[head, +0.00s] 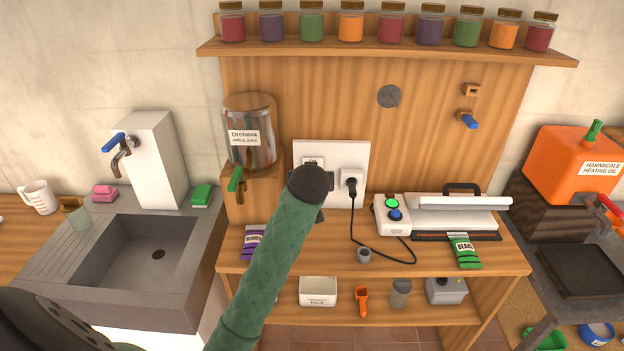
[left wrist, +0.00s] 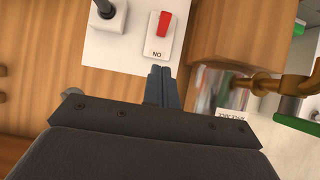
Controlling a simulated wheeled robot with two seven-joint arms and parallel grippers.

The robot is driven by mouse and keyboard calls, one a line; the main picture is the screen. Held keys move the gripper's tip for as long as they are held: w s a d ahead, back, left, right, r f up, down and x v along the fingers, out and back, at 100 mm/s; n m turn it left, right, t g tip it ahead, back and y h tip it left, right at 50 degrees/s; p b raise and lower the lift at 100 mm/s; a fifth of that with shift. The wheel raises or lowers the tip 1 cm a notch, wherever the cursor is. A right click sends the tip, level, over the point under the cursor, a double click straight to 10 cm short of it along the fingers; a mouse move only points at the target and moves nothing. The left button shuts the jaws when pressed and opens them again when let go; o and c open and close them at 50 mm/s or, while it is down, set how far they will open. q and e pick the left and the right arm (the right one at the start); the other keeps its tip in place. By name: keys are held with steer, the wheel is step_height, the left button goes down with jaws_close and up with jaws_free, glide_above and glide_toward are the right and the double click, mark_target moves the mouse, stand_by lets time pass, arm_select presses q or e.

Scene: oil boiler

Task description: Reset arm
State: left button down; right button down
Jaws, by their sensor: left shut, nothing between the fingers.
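My left arm crosses the middle of the head view, and its dark wrist hides most of the gripper there. In the left wrist view my left gripper (left wrist: 162,72) is shut and empty, its fingertips at the lower edge of a white wall panel (left wrist: 118,55). A red rocker switch (left wrist: 163,22) on a white plate sits just beyond the fingertips; I cannot tell whether they touch the panel. The panel also shows in the head view (head: 350,152), with a black plug (head: 351,183) in its right socket. My right gripper is not in view.
A juice dispenser (head: 250,135) with a green tap stands left of the panel. A sandwich press (head: 455,215) and control box (head: 393,214) sit right, with a cable (head: 385,252) looping on the counter. A jar shelf (head: 390,52) is above; a sink (head: 140,255) is left.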

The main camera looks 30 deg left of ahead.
arm_select(q)
steer(key=shift+s, duration=0.1)
stand_by(0.4)
